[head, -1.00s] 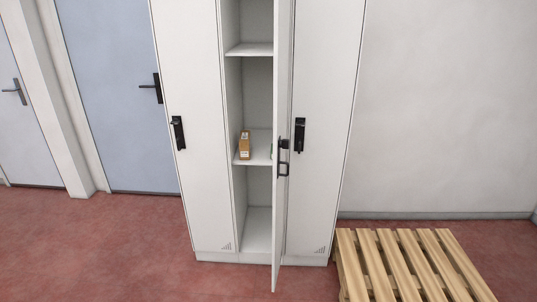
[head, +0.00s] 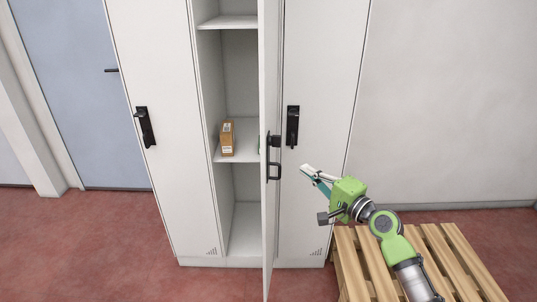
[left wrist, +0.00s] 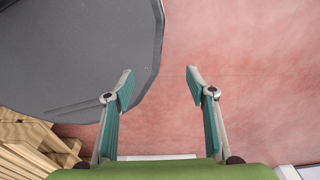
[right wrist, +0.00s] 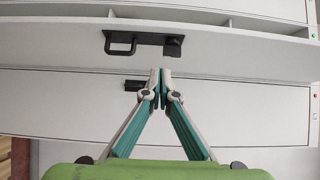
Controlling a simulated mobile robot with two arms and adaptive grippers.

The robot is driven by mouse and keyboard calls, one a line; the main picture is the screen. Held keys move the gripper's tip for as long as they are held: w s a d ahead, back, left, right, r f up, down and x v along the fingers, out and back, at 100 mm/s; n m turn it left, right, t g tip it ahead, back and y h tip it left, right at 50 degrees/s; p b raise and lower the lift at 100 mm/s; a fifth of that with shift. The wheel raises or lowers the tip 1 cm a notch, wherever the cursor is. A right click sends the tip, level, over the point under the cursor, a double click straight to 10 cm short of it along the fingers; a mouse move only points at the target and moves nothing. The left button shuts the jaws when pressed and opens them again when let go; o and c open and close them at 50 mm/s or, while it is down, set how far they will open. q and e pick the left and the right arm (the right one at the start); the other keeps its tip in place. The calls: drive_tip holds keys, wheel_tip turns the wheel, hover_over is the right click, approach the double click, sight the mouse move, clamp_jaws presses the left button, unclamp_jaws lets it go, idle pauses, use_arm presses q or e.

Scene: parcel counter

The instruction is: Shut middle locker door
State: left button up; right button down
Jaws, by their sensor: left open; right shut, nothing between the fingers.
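The middle locker door (head: 269,220) stands open in the head view, swung out toward me and seen almost edge-on. Its black handle (head: 273,172) is on the side facing right. The open middle compartment (head: 240,90) shows shelves. My right gripper (head: 306,169) is shut and empty, to the right of the door and apart from its handle. In the right wrist view the door's handle (right wrist: 122,42) lies ahead of the shut fingertips. My left gripper (left wrist: 159,72) is open and empty above the red floor, and is not in the head view.
A brown box (head: 228,138) stands on a middle shelf; a sliver of another item is mostly hidden behind the door. The left locker door (head: 160,100) and right locker door (head: 318,90) are shut. A wooden pallet (head: 440,245) lies at the lower right, under my right arm.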

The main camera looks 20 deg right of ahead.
sight(268, 152)
drive_tip(key=x, duration=0.3)
drive_tip(key=a+p+x, duration=0.1)
drive_tip(key=x, duration=0.3)
drive_tip(key=a+p+x, duration=0.1)
drive_tip(key=x, duration=0.3)
drive_tip(key=shift+s+r, duration=0.1)
drive_tip(key=shift+s, duration=0.3)
use_arm(q)
drive_tip(key=shift+s+a+r, duration=0.1)
drive_tip(key=shift+s+r, duration=0.1)
drive_tip(key=shift+r, duration=0.45)
drive_tip(key=shift+s+r, duration=0.2)
drive_tip(key=shift+r, duration=0.4)
use_arm(e)
drive_tip(key=shift+w+a, duration=0.25)
drive_tip(key=shift+a, duration=0.3)
use_arm(q)
drive_tip(key=shift+s, duration=0.1)
